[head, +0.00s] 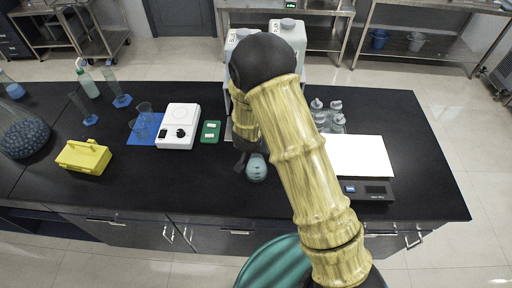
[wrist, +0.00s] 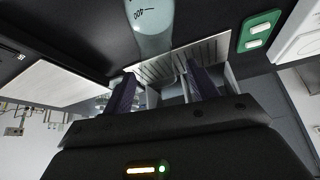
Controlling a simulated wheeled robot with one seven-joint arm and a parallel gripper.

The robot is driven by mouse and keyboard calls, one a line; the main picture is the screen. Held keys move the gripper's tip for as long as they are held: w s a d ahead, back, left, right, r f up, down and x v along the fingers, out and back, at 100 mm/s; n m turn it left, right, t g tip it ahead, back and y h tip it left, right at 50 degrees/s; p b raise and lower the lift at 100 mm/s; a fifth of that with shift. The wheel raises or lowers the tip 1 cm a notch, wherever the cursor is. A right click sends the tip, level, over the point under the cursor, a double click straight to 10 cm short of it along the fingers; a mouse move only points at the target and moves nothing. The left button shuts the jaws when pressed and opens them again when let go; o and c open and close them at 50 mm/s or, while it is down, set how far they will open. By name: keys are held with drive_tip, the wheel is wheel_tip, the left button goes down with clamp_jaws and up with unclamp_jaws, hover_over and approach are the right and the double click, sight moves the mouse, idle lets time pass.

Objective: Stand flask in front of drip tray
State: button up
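The flask (head: 257,168), pale blue with a printed scale, is on the black bench near its front edge. Its marked side (wrist: 150,22) fills the top middle of the wrist view. My gripper (head: 243,164) is beside it on the left in the head view, partly hidden by my arm. In the wrist view the two dark fingers of my gripper (wrist: 162,72) are spread, with the flask beyond their tips and no grip on it visible. The grooved metal drip tray (wrist: 180,62) shows behind the fingers; in the head view my arm mostly hides it.
White carboys (head: 289,38) stand behind my arm. A green block (head: 210,131) and a white device (head: 179,126) are to the left. Clear bottles (head: 329,117) and a scale with a white plate (head: 358,157) are to the right. Bench between the yellow case (head: 83,157) and flask is clear.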

drive_tip(key=shift+d, duration=0.1)
drive_tip(key=shift+r, duration=0.4)
drive_tip(key=p+v, duration=0.3)
drive_tip(key=v, duration=0.8)
drive_tip(key=shift+r, duration=0.2)
drive_tip(key=shift+s, duration=0.2)
